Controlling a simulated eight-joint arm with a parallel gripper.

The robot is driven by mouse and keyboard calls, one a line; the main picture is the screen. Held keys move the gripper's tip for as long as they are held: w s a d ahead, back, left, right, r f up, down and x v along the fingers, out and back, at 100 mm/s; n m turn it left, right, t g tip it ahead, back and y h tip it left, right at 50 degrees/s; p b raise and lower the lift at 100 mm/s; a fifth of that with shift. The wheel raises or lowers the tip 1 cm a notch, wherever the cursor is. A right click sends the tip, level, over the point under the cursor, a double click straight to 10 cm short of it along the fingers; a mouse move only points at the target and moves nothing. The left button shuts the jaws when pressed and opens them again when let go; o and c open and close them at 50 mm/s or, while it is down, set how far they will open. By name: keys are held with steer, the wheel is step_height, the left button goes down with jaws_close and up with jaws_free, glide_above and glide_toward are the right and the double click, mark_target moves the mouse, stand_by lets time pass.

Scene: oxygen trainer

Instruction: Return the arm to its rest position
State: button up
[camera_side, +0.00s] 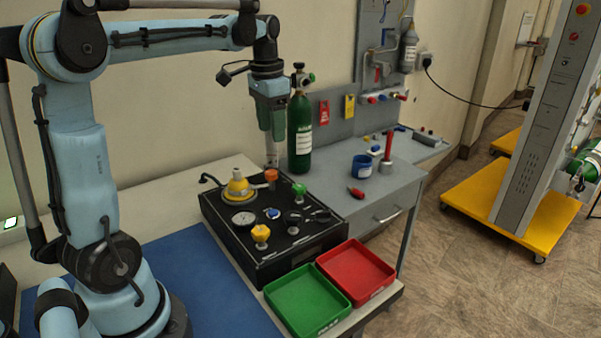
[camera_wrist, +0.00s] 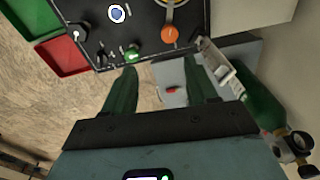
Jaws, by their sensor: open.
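My gripper (camera_side: 271,135) points down above the back right part of the black trainer panel (camera_side: 239,258), next to the green oxygen cylinder (camera_side: 300,135). In the wrist view my gripper (camera_wrist: 163,82) shows two green fingers spread apart with nothing between them. The panel carries an orange knob (camera_side: 271,175), a green knob (camera_side: 299,190), a yellow knob (camera_side: 261,233), a blue knob (camera_side: 272,213) and a yellow domed part (camera_side: 238,186). In the wrist view the orange knob (camera_wrist: 170,34) and green knob (camera_wrist: 132,54) lie beyond the fingertips.
A green tray (camera_side: 308,300) and a red tray (camera_side: 356,272) sit in front of the panel. A blue cup (camera_side: 362,166) and a red-handled item (camera_side: 388,148) stand on the grey bench. A blue mat (camera_side: 200,280) lies left of the panel, mostly clear.

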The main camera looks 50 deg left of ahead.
steer(key=s+d+f+t, duration=0.3)
steer(key=s+d, duration=0.1)
steer(key=d, duration=0.4)
steer(key=s+d+f+t, duration=0.3)
steer(key=d+f, duration=0.1)
steer(key=d, duration=0.5)
steer(key=shift+s+d+f+n+t, duration=0.15)
steer(key=shift+s+f+n+t, duration=0.15)
steer(key=shift+s, duration=0.1)
steer(key=shift+o, duration=0.2)
steer(key=shift+r, duration=0.1)
